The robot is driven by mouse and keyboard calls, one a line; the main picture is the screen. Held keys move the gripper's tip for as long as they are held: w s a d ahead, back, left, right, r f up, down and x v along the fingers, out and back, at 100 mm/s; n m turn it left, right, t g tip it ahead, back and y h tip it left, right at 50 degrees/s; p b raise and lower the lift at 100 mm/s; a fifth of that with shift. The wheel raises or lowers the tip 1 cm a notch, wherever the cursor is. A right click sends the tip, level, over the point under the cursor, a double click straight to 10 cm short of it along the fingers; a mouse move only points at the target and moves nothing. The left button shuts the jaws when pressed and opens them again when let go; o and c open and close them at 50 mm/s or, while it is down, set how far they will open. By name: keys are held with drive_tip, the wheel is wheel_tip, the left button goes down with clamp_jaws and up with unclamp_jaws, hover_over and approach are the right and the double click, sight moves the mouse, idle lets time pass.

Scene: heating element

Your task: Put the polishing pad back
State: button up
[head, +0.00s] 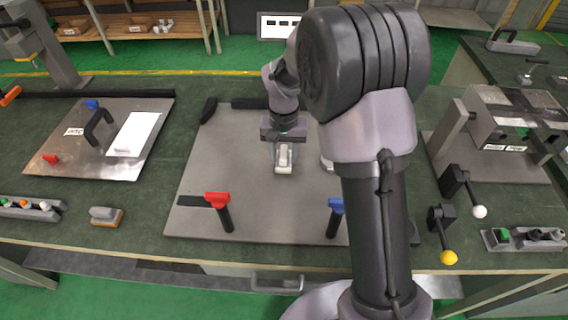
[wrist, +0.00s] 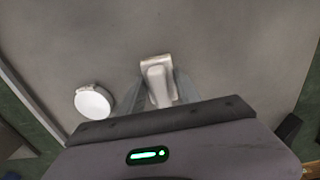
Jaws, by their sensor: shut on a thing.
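My gripper (head: 284,142) is over the middle of the large grey plate (head: 240,185). It is shut on a pale handled block, which I take for the polishing pad (head: 284,160). In the wrist view the pad (wrist: 157,72) shows a raised grip on a wider pale base, between the fingers (wrist: 160,88). The pad is at or close to the plate surface; I cannot tell whether it touches. A similar small block with a grey top and orange base (head: 106,216) lies on the green bench at the left.
A white round object (wrist: 94,103) is left of the pad in the wrist view. A red-topped post (head: 221,212) and a blue-topped post (head: 335,218) stand at the plate's front. A metal panel (head: 60,145) with a black handle lies left; levers (head: 455,190) stand right.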

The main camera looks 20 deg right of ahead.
wheel_tip(320, 180, down, 2)
drive_tip(key=shift+f, duration=0.1)
drive_tip(key=shift+f+b, duration=0.15)
drive_tip(key=shift+b, duration=0.15)
drive_tip(key=o, duration=1.3)
